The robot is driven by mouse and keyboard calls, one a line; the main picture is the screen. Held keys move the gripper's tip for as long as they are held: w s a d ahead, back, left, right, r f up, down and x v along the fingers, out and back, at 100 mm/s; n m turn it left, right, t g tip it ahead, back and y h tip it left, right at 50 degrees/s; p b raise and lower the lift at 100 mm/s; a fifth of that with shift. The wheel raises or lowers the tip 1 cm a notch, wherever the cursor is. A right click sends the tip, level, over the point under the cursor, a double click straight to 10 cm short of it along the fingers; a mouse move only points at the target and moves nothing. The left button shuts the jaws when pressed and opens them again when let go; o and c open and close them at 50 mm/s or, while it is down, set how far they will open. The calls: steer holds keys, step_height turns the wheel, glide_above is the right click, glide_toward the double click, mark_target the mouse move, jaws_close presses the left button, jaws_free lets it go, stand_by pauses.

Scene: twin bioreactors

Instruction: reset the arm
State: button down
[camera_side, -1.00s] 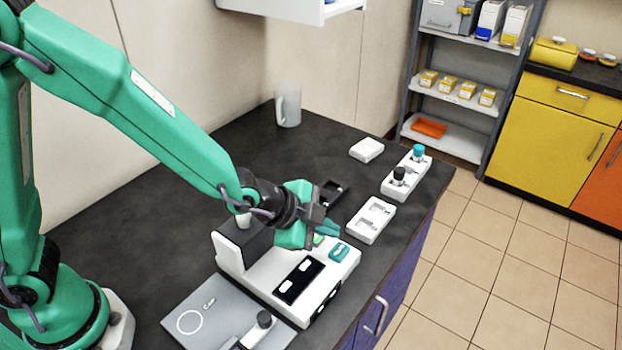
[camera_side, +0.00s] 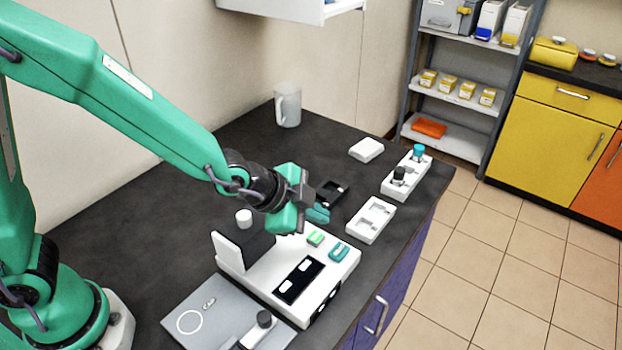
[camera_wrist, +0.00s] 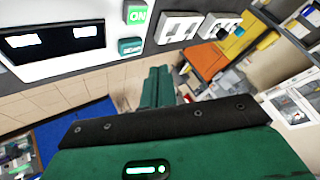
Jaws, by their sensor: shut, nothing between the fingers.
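My gripper (camera_side: 317,213) is green with a dark wrist. In the side view it hangs in the air above the back right of the white bioreactor unit (camera_side: 320,281). Its fingers are together with nothing between them. In the wrist view the shut green fingers (camera_wrist: 157,88) point toward the unit's edge. The unit has a black panel with two white displays (camera_side: 299,280). It also has a light green button (camera_side: 315,239), marked ON in the wrist view (camera_wrist: 137,15), and a teal button (camera_side: 338,252). The gripper appears clear of both buttons.
A grey plate (camera_side: 215,318) with a black-knobbed part lies in front of the unit. A white two-slot tray (camera_side: 371,221), a rack with black-capped and teal-capped vials (camera_side: 405,182), a white box (camera_side: 366,150) and a mug (camera_side: 288,105) stand behind. The left-back counter is clear.

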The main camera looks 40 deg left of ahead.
steer(key=s+a+r+n+y, duration=0.1)
steer(key=s+a+r+n, duration=0.2)
steer(key=a+r, duration=0.3)
steer(key=s+a+r+n+y, duration=0.2)
steer(key=s+a+r+n, duration=0.15)
steer(key=a, duration=0.45)
steer(key=s+a+r+n+g+y, duration=0.1)
steer(key=s+a+r+n, duration=0.3)
steer(key=s, duration=0.7)
steer(key=shift+a+n+g, duration=0.6)
steer(key=shift+a+n, duration=0.65)
steer(key=shift+a, duration=0.6)
steer(key=w+d+r+g, duration=0.2)
steer(key=w+d+g, duration=0.1)
steer(key=w+d, duration=0.9)
steer(key=w+d+f+g, duration=0.1)
steer(key=w+d+f, duration=0.2)
steer(key=d, duration=0.3)
steer(key=w+d+f+g, duration=0.1)
steer(key=w+d+f, duration=0.3)
steer(key=d, duration=0.3)
steer(key=shift+w+d+f+g, duration=0.25)
steer(key=shift+d+f+g, duration=0.05)
steer(key=shift+f, duration=0.1)
